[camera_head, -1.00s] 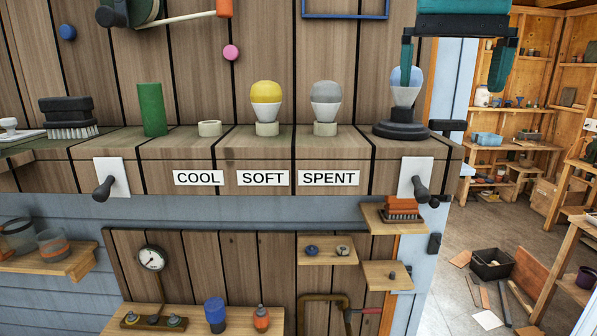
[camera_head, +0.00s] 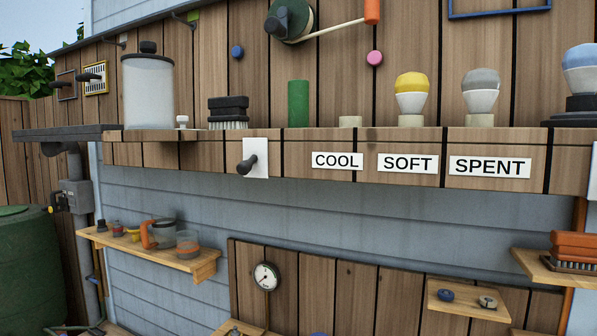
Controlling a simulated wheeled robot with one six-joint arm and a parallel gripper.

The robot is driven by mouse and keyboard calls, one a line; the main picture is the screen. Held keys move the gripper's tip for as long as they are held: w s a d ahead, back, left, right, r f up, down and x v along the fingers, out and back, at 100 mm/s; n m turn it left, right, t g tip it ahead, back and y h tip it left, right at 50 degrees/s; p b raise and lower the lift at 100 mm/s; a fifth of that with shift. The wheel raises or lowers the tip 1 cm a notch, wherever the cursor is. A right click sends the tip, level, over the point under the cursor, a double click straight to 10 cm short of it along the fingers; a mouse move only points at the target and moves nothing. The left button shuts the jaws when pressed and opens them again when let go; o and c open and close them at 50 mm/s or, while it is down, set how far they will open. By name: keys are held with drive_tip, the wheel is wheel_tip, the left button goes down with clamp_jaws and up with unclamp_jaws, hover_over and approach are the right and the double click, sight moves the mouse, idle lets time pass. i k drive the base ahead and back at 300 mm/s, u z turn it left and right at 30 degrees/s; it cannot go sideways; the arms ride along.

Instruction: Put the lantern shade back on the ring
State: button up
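A frosted, translucent cylinder with a dark knobbed top (camera_head: 148,92), which looks like the lantern shade, stands upright on the left part of the bench ledge. A blue-topped bulb (camera_head: 582,68) sits above a dark round stepped base (camera_head: 575,118) at the right edge, partly cut off by the frame. This base may be the lantern's ring; I cannot tell for sure. My gripper is not in view.
A black brush (camera_head: 228,112), green cylinder (camera_head: 298,103), empty pale socket (camera_head: 350,121), yellow bulb (camera_head: 411,92) and grey bulb (camera_head: 481,90) line the ledge. A lower shelf (camera_head: 165,257) holds jars.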

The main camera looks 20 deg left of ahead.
sight(148, 77)
drive_tip(key=u, duration=1.7)
